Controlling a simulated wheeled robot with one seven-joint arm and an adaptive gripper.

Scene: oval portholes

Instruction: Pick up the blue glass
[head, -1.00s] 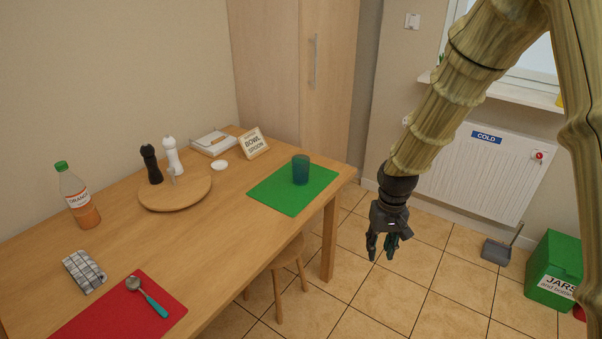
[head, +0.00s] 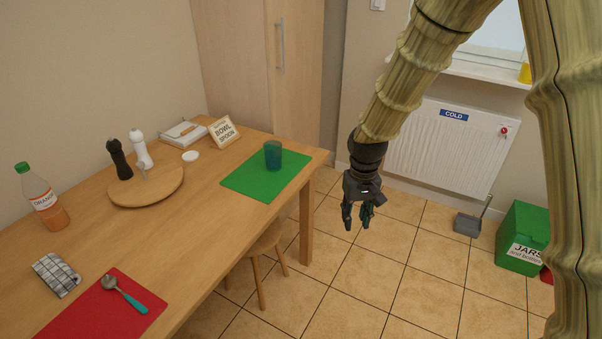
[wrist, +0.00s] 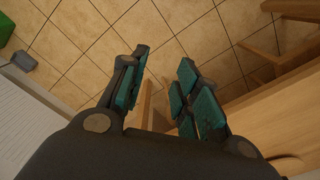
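The blue glass (head: 273,155) stands upright on the green placemat (head: 255,184) near the table's right end in the head view. My gripper (head: 357,218) hangs pointing down over the floor, to the right of the table and apart from the glass. The glass does not show in the wrist view.
The wooden table (head: 190,235) also holds a round board (head: 150,190) with shakers, a bottle (head: 42,198), a sign (head: 223,132) and a red placemat (head: 92,312). A stool (head: 262,255) stands beneath its edge. A radiator (head: 450,148) stands behind my arm.

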